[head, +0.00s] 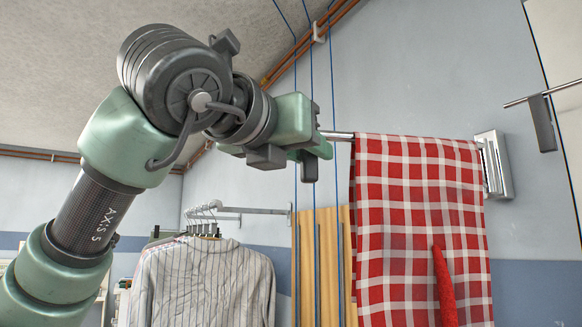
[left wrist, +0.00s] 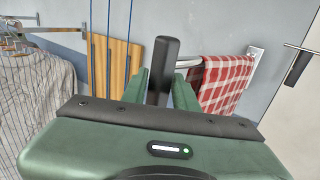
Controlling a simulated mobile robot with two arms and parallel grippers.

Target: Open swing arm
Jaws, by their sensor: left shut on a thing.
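The swing arm is a shiny metal bar (head: 338,134) that runs from a wall bracket (head: 494,165) at right towards my left gripper. A red and white checked cloth (head: 415,220) hangs over it and hides most of the bar. In the left wrist view the bar (left wrist: 188,63) reaches a dark upright grip (left wrist: 163,62) at its near end. My left gripper (head: 312,148) is shut on this dark grip, with the green fingers (left wrist: 158,88) on either side of it. My right gripper is not in view.
Striped shirts (head: 205,285) hang on a wall rail (head: 240,211) to the left. Wooden boards (head: 325,255) and thin blue lines (head: 311,60) are on the wall behind the gripper.

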